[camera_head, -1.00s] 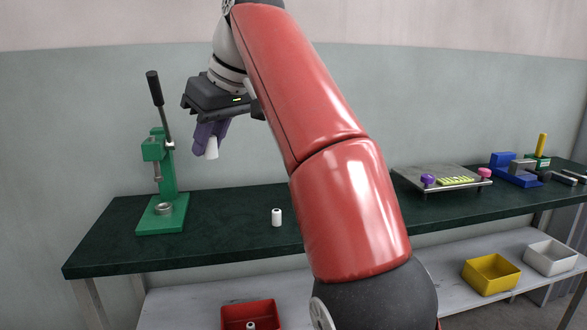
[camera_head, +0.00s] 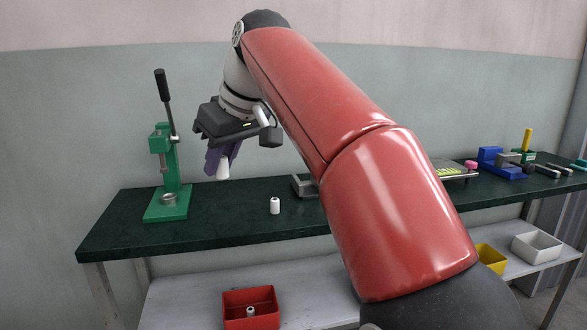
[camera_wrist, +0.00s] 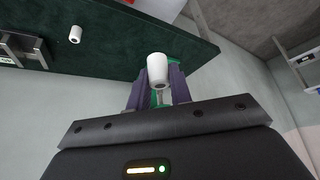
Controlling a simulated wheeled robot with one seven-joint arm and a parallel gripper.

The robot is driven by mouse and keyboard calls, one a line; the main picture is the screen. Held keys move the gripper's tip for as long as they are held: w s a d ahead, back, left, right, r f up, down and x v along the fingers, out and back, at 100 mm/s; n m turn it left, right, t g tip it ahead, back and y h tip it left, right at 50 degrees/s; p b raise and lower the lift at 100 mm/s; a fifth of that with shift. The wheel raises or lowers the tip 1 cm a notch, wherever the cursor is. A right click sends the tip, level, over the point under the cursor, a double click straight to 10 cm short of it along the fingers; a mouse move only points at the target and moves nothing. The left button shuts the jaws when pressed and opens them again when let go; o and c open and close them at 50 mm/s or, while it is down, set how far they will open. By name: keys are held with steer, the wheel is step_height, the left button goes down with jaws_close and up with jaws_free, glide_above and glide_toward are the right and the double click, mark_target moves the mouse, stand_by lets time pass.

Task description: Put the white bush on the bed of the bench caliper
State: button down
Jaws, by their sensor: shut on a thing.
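My gripper (camera_head: 222,160) has purple fingers and is shut on a white bush (camera_head: 223,170), held in the air above the left part of the bench. The wrist view shows the held white bush (camera_wrist: 158,70) between the fingers, with its open end visible. A second white bush (camera_head: 275,206) stands upright on the dark green bench top, and it also shows in the wrist view (camera_wrist: 75,34). A grey metal device (camera_head: 303,187), possibly the bench caliper, stands behind that bush, partly hidden by my arm. Part of it shows in the wrist view (camera_wrist: 22,50).
A green lever press (camera_head: 167,180) stands at the bench's left end. A blue vise (camera_head: 500,163) and a plate with green pieces (camera_head: 450,171) are at the right. A red bin (camera_head: 251,309) holding a small part sits on the shelf below. Bare bench top surrounds the standing bush.

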steer(key=w+d+f+m+h, duration=0.1)
steer(key=d+f+m, duration=0.2)
steer(key=d+f, duration=0.6)
steer(key=w+d+f+m+t+h, duration=0.1)
steer(key=d+f+m, duration=0.3)
steer(key=f, duration=2)
steer(key=w+d+f+m+t+h, duration=0.1)
steer(key=w+d+f+m+h, duration=0.1)
steer(key=d+f, duration=1.2)
step_height(320, 180, down, 3)
steer(key=shift+w+d+r+m+h, duration=0.15)
steer(key=shift+w+d+m+h, duration=0.2)
steer(key=shift+m, duration=0.55)
